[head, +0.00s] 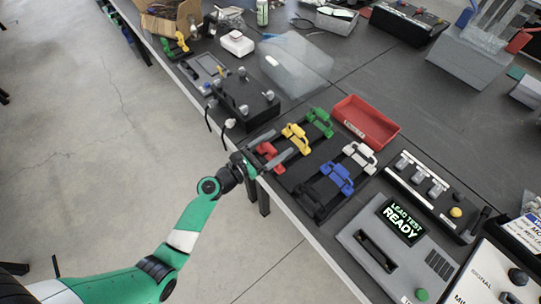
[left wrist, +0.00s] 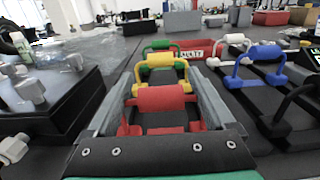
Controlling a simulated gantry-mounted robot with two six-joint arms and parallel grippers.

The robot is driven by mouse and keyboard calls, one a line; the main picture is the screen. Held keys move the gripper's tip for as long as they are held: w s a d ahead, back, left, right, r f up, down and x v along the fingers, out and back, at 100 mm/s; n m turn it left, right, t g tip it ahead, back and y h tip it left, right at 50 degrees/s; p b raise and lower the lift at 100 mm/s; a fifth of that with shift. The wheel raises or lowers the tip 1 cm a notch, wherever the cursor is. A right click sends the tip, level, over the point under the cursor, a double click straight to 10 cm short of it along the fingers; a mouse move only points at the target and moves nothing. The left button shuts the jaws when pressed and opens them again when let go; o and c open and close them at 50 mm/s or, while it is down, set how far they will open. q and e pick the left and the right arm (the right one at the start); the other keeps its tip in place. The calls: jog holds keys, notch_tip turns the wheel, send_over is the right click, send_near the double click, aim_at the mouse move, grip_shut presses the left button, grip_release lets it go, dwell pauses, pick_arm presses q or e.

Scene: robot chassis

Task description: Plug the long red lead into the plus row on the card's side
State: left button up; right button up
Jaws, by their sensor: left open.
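The red lead (head: 269,155) lies in the near left part of the dark rack, at the table edge. Its red grip bar shows large in the left wrist view (left wrist: 159,99). My left gripper (head: 275,147) is open, its grey fingers (left wrist: 209,101) on either side of the red grip. I cannot tell whether they touch it. Behind the red one are a yellow lead (head: 296,138) and a green lead (head: 320,121). A black box with several grey knobs (head: 245,98) stands left of the rack. Plus-row markings are not readable. My right gripper is not in view.
White (head: 359,155) and blue (head: 338,179) leads sit in the rack's right part. A red bin (head: 366,122) is behind it. A grey tester reading "LEAD TEST READY" (head: 402,221) is to the right.

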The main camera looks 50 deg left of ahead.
pick_arm(q)
jog(key=shift+w+d, duration=0.1)
jog(key=shift+w, duration=0.4)
grip_shut()
